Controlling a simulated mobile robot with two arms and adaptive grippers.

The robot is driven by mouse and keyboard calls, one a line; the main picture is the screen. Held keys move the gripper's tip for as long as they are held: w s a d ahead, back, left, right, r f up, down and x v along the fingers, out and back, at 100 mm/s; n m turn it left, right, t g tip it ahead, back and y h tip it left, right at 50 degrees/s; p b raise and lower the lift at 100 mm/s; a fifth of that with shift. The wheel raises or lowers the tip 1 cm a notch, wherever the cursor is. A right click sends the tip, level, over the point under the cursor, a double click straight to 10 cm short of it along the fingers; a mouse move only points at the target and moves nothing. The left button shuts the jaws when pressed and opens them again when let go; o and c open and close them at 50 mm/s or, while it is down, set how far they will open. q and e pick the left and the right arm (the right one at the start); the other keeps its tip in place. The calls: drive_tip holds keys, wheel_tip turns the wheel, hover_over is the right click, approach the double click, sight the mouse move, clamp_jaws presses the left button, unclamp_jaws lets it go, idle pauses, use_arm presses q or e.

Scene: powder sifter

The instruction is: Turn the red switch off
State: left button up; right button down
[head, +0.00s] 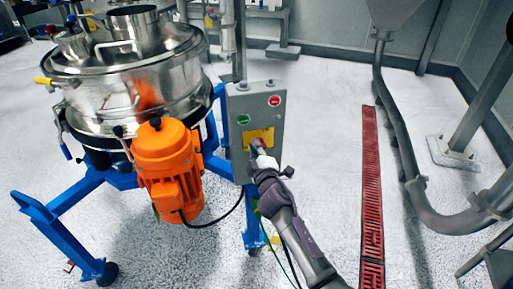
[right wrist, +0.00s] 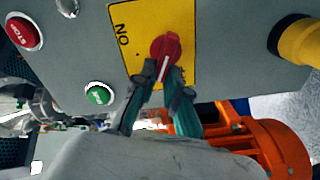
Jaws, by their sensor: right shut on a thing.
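The red switch (right wrist: 166,46) is a round knob with a white line, on a yellow plate (right wrist: 190,15) marked ON at its left edge in the right wrist view. The plate (head: 264,134) sits on a grey control box (head: 240,102) in the head view. My right gripper (right wrist: 164,78) reaches the knob, with its two fingers on either side of the knob's lower part, shut on it. In the head view, my right gripper (head: 259,157) covers most of the knob. My left gripper is in neither view.
A red stop button (head: 274,101) and a green button (head: 243,119) are on the same box. The steel sifter (head: 120,85) with an orange motor (head: 168,155) stands left on a blue frame. A red floor grate (head: 371,180) and grey pipe (head: 400,130) lie right.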

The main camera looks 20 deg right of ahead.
drive_tip(key=n, duration=0.2)
drive_tip(key=f+n, duration=0.1)
drive_tip(key=n, duration=0.1)
drive_tip(key=shift+a+n, duration=0.1)
drive_tip(key=shift+n, duration=0.3)
idle(0.4)
drive_tip(key=c, duration=1.2)
unclamp_jaws()
drive_tip(key=s, duration=1.2)
drive_tip(key=shift+a, duration=0.25)
